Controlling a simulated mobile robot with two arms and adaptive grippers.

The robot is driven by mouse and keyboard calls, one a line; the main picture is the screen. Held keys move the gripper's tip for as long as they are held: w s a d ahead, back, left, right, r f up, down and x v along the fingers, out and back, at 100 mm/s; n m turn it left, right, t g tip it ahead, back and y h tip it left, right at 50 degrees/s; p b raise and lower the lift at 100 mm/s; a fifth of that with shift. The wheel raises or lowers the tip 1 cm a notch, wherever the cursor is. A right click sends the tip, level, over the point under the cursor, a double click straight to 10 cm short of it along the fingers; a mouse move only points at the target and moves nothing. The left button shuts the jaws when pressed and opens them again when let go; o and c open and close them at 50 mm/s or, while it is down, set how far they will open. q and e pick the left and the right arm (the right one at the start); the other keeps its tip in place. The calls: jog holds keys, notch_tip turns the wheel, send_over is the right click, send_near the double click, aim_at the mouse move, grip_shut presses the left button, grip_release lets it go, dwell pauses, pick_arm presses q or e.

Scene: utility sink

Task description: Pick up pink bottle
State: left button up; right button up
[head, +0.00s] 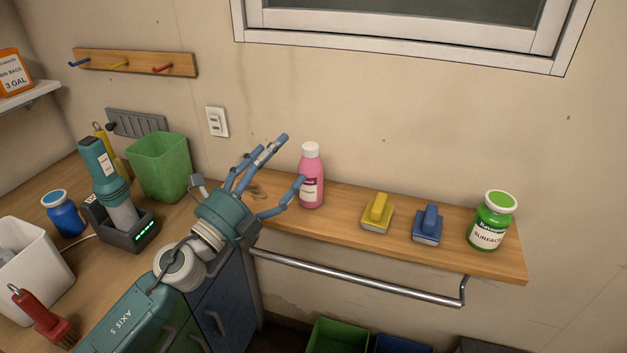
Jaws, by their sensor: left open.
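The pink bottle (312,180) has a white cap and a pale label, and stands upright on the wooden shelf (350,222) below the window. My left gripper (292,160) comes in from the lower left with its blue fingers spread open. Its fingertips are just left of the bottle in the picture, and one lower finger overlaps the bottle's left edge. I cannot tell whether that finger touches it. Nothing shows between the fingers. My right gripper is not in view.
On the shelf right of the bottle are a yellow brush (377,214), a blue brush (428,226) and a green jar (491,222). A metal rail (360,282) runs below. A green bin (160,165) and a teal device (107,178) stand on the left counter.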

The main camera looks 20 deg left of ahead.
pick_arm(q)
jog(key=d+m+g+h, duration=0.3)
jog(key=m+h, duration=0.1)
jog(key=m, duration=0.4)
jog(key=m+g+y, duration=0.3)
jog(key=m+g, duration=0.3)
jog(key=m, duration=0.2)
send_near(308, 176)
jog(key=w+f, duration=0.2)
jog(key=w, duration=0.1)
jog(key=shift+y, duration=0.3)
jog(key=x, duration=0.2)
jog(key=p+x, duration=0.1)
jog(key=x, duration=0.1)
jog(key=shift+w+a+f, duration=0.1)
jog(key=shift+w+a, duration=0.15)
jog(key=shift+w, duration=0.15)
jog(key=shift+m, duration=0.3)
jog(key=p+x, duration=0.2)
jog(key=x, duration=0.3)
jog(key=shift+w+f+p, duration=0.25)
jog(key=shift+f+p, duration=0.05)
jog(key=shift+w+d+f, duration=0.1)
jog(key=shift+w, duration=0.05)
jog(key=shift+c, duration=1.3)
jog(key=c, duration=1.1)
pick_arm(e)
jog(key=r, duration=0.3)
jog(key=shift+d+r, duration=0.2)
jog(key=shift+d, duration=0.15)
